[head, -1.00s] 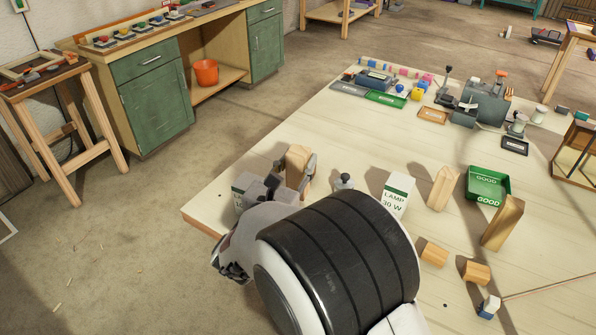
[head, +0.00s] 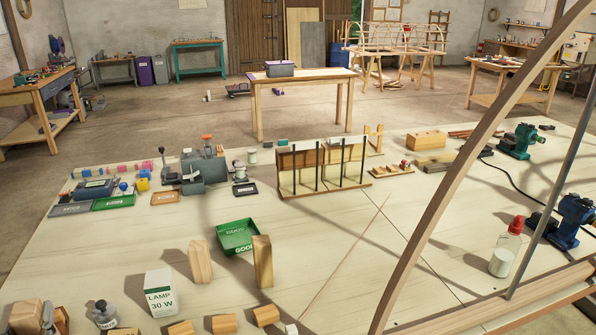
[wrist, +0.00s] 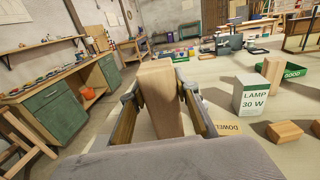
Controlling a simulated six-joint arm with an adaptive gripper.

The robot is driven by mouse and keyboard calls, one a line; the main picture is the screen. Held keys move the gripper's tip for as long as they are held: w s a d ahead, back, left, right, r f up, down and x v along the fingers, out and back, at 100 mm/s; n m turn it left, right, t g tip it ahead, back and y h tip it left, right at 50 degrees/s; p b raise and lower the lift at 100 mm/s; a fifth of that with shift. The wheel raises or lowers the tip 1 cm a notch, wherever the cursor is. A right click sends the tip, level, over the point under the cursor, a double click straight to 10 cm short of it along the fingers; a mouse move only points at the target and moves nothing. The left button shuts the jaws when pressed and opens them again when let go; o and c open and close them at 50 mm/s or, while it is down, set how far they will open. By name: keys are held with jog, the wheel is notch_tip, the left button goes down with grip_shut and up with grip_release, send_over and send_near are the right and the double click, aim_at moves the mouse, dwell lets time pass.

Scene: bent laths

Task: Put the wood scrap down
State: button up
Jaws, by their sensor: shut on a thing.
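The wood scrap, a pale upright block (wrist: 160,97), stands between the fingers of my gripper (wrist: 157,82) in the wrist view. The fingers are shut on its two sides. In the head view the wood scrap (head: 27,313) shows at the lower left corner, partly cut off by the frame, with a finger of my gripper beside it. Its lower end is hidden, so I cannot tell whether it touches the table.
A grey-capped jar (head: 104,314) and a white lamp box (head: 160,293) stand right of the scrap. Two upright blocks (head: 200,262) (head: 263,262) stand near a green tray (head: 237,236). Several small blocks lie in front. The bench (head: 330,225) has bare room in the middle.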

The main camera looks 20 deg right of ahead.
jog(key=r, duration=1.1)
jog(key=shift+w+d+r, duration=0.25)
jog(key=w+d+m+g+h, duration=0.15)
jog(key=w+d+h, duration=0.35)
jog(key=d, duration=0.6)
jog(key=w+d+m+h, duration=0.3)
jog(key=w+d, duration=0.4)
jog(key=d, duration=0.5)
jog(key=w+d+m+h, duration=0.3)
jog(key=w+d, duration=0.3)
jog(key=d, duration=0.5)
jog(key=s+d+m+g+h, duration=0.2)
jog(key=d+m+g+h, duration=0.25)
jog(key=d, duration=1.65)
jog(key=s+d+m+g+h, duration=0.3)
jog(key=d+m+g+h, duration=0.15)
jog(key=d, duration=1.55)
notch_tip(320, 180, down, 11)
jog(key=shift+d+f+n, duration=0.15)
jog(key=shift+d+n, duration=0.1)
jog(key=shift+n, duration=0.2)
jog(key=shift+g, duration=0.25)
notch_tip(320, 180, down, 6)
